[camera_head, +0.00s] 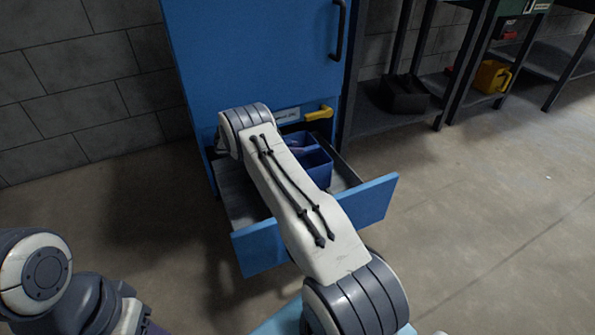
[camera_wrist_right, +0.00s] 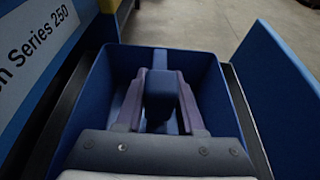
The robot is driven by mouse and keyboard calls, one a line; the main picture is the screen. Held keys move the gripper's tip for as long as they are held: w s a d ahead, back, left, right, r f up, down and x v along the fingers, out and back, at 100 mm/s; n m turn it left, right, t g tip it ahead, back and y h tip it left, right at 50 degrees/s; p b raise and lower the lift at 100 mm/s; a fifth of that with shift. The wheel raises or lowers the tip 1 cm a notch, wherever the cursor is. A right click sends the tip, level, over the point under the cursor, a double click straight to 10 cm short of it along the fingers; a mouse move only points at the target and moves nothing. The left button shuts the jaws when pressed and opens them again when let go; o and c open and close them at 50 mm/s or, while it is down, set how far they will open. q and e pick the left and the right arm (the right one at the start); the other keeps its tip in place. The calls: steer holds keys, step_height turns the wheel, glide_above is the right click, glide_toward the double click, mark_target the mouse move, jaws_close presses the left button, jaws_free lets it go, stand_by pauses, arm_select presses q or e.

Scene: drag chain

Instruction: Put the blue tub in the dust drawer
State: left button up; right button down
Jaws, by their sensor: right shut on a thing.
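The blue tub (camera_head: 318,165) sits inside the pulled-out dust drawer (camera_head: 362,202) at the bottom of the blue cabinet. My right arm reaches over the drawer front and covers part of the tub and drawer. In the right wrist view, my right gripper (camera_wrist_right: 160,88) is down inside the tub (camera_wrist_right: 208,88), with its two fingers closed on the upright blue piece in the tub's middle. Whether the tub rests on the drawer floor is hidden. My left arm shows at the lower left of the head view, but its fingers are out of the picture.
The blue cabinet (camera_head: 255,50) stands behind, with a black handle (camera_head: 340,30) and a yellow lever (camera_head: 319,114) above the drawer. Shelves at the right hold a black bin (camera_head: 404,94) and a yellow container (camera_head: 491,77). The floor (camera_head: 480,220) at the right is clear.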

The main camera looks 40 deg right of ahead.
step_height(320, 180, down, 7)
steer(key=b, duration=0.5)
steer(key=shift+f, duration=0.1)
steer(key=c, duration=0.5)
jaws_free()
